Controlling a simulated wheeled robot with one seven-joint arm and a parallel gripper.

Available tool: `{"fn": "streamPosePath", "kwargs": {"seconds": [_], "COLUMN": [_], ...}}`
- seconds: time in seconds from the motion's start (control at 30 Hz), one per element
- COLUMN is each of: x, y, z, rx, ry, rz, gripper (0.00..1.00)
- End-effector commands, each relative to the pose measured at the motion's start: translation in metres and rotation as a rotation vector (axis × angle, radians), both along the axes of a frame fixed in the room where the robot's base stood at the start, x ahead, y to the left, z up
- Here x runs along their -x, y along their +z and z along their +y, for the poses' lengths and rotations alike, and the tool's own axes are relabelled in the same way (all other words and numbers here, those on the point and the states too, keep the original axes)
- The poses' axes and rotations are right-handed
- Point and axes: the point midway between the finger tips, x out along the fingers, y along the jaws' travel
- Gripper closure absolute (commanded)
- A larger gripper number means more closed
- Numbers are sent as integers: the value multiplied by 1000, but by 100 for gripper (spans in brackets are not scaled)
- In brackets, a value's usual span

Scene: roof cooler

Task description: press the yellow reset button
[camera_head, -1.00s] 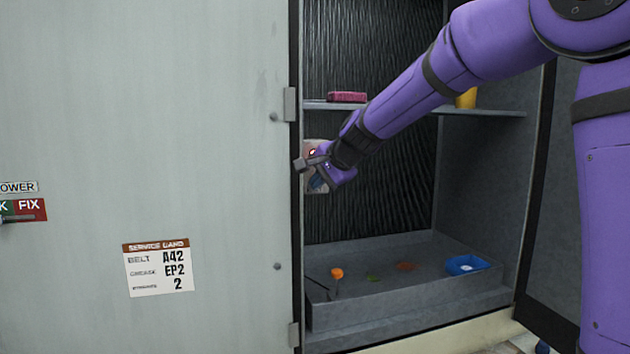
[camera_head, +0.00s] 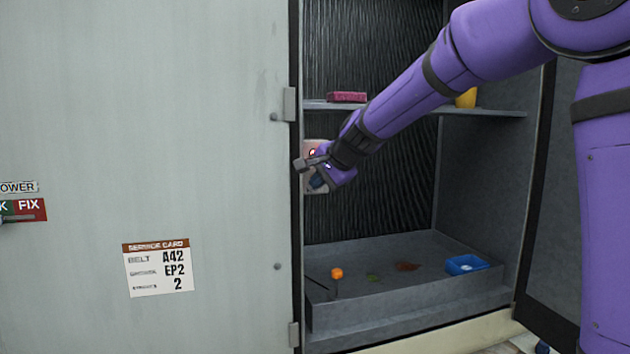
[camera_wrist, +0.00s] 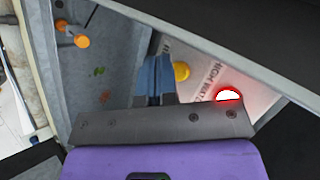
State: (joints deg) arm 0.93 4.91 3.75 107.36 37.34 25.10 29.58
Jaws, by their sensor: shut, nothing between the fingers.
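The yellow button (camera_wrist: 182,71) shows in the wrist view on a pale panel (camera_wrist: 208,62) lettered "HIGH WATER". My gripper (camera_wrist: 156,62) is shut and empty. Its blue fingers are just left of the button in that view, with a small gap in the picture; I cannot tell whether they touch the panel. A lit red lamp (camera_wrist: 228,95) is on the same panel. In the head view my gripper (camera_head: 318,182) is in front of the panel (camera_head: 313,145), on the left inside of the cabinet, and the button is hidden there.
A grey door (camera_head: 150,130) stands left of the opening. A shelf (camera_head: 400,108) above holds a pink block (camera_head: 346,97) and a yellow cup (camera_head: 466,98). The tray (camera_head: 345,310) below has an orange float (camera_head: 337,273) and a blue container (camera_head: 466,264).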

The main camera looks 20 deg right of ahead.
Motion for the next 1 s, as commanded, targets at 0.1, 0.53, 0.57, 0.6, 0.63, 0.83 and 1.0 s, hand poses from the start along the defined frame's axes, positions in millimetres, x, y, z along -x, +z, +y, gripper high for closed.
{"fn": "streamPosePath", "kwargs": {"seconds": [0.1, 0.53, 0.57, 0.6, 0.63, 0.83, 1.0], "x": [0, -1, -1, -2, -3, -8, -8], "y": [0, 0, 0, 0, 0, 0, 0], "z": [0, 0, 0, 0, 0, 0, 0], "rx": [0, 0, 0, 0, 0, 0, 0], "ry": [0, 0, 0, 0, 0, 0, 0], "rz": [0, 0, 0, 0, 0, 0, 0], "gripper": [100, 100, 100, 100, 100, 100, 100]}}
